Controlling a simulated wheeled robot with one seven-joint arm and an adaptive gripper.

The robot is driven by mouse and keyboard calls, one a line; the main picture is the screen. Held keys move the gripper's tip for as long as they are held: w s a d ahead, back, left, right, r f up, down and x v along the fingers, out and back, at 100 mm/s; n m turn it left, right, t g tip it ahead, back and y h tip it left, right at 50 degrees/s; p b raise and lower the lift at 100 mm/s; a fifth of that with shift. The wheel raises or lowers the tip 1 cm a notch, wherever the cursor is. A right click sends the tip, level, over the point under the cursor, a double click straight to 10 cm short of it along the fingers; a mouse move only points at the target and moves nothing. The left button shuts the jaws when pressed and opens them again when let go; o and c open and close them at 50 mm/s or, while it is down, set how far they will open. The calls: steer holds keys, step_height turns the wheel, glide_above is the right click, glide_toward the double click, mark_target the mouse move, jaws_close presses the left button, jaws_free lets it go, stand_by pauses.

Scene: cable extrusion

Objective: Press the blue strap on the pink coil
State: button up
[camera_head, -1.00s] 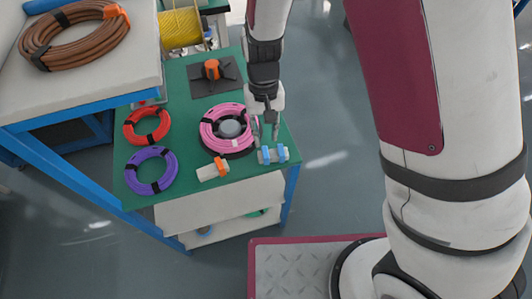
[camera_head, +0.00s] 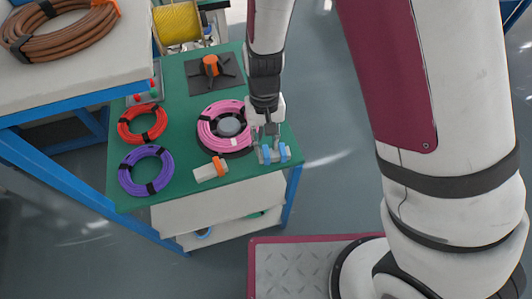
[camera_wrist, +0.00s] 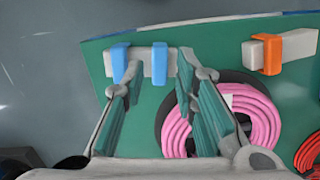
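The pink coil (camera_head: 207,131) lies on the green table top around a grey hub, on a dark round base; it also shows in the wrist view (camera_wrist: 262,112), partly hidden by my right finger. Two blue straps sit around a pale block near the table's right front corner: one strap (camera_wrist: 119,62) at left and one (camera_wrist: 160,60) at right in the wrist view. The blue straps also show in the head view (camera_head: 284,152). My gripper (camera_wrist: 162,65) is open at the block, with the right-hand strap between its fingertips. Contact cannot be told.
A pale block with an orange strap (camera_head: 219,165) lies left of the blue straps. Red (camera_head: 143,123) and purple (camera_head: 146,171) coils lie further left. An orange-topped fixture (camera_head: 211,66) and yellow spool (camera_head: 177,25) are behind. The table's edge is close to my gripper.

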steer(key=shift+f+b, duration=0.75)
steer(key=shift+f, duration=0.65)
steer(key=shift+r, duration=0.15)
steer(key=shift+c, duration=0.3)
jaws_close()
step_height(320, 180, up, 8)
steer(key=p, duration=0.5)
steer(key=shift+p, duration=0.3)
stand_by(0.4)
